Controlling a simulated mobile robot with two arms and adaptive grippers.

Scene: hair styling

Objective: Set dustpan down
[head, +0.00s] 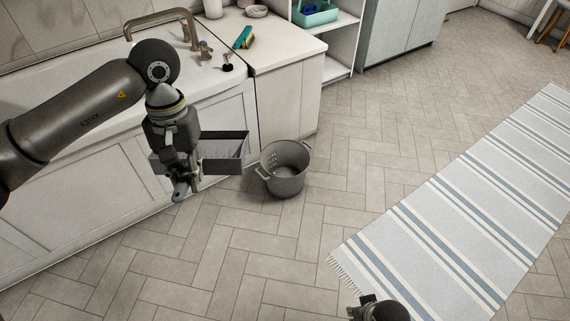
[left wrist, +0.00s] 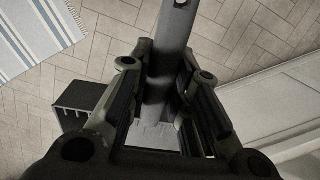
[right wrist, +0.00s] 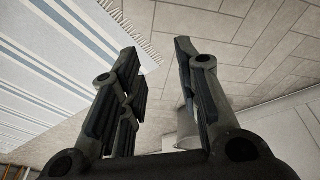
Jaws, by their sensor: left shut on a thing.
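The grey dustpan (head: 225,152) hangs above the tiled floor in front of the tub panel, left of the bin. My left gripper (head: 183,172) is shut on its handle (left wrist: 168,60), which runs between the fingers in the left wrist view. The fingers and wrist hide part of the pan. My right gripper (right wrist: 155,58) is open and empty in the right wrist view, with bare floor showing between its fingers. Only a small part of my right arm shows at the bottom edge of the head view.
A grey bin (head: 286,186) with handles stands on the floor close to the dustpan's right. A white cabinet (head: 290,100) and a bathtub (head: 100,105) line the back. A striped rug (head: 470,215) lies at the right. The floor (head: 240,240) in front is clear.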

